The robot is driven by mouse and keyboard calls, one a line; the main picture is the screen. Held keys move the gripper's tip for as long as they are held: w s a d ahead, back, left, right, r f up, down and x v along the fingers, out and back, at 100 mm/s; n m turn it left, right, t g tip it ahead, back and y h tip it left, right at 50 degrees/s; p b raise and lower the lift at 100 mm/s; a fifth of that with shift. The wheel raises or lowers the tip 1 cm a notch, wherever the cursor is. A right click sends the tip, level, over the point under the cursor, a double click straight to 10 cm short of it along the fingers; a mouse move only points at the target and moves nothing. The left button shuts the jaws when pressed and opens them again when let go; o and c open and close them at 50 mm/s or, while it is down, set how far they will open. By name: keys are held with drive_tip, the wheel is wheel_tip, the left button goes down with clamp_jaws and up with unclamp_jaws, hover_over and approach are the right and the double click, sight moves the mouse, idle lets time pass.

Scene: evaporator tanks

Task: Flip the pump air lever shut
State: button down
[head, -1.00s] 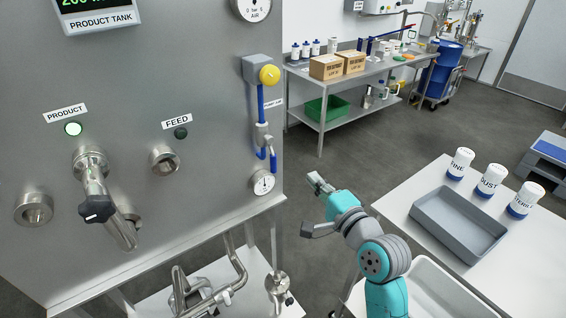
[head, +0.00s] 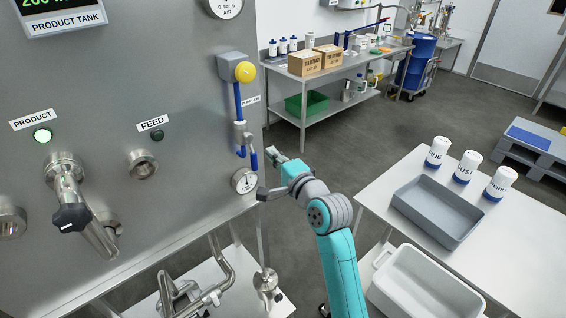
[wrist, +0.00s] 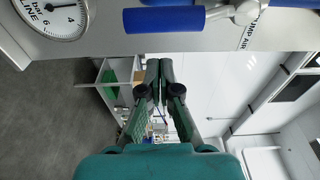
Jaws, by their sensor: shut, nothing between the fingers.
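The pump air valve (head: 240,135) is on the right edge of the steel panel, below a yellow knob (head: 245,72) and a blue pipe (head: 238,100). Its blue lever (head: 254,160) points down, roughly in line with the pipe. In the wrist view the blue lever (wrist: 165,20) lies across the top, beside the metal valve body (wrist: 245,11) and the "PUMP AIR" label (wrist: 253,30). My gripper (head: 272,153) is shut and empty, just right of the lever. In the wrist view its fingertips (wrist: 160,64) are together, apart from the lever.
A line gauge (head: 244,180) is just below the lever. The product valve (head: 70,210) is at left. A white table (head: 510,225) with a grey tray (head: 440,238) and several bottles stands at right. A steel bench (head: 375,60) is behind; the floor between is clear.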

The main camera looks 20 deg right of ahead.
sight(252, 153)
drive_tip(key=shift+s+a, duration=0.5)
drive_tip(key=shift+a, duration=0.25)
drive_tip(key=shift+s+a, duration=0.5)
drive_tip(key=shift+a, duration=0.2)
drive_tip(key=shift+a, duration=0.1)
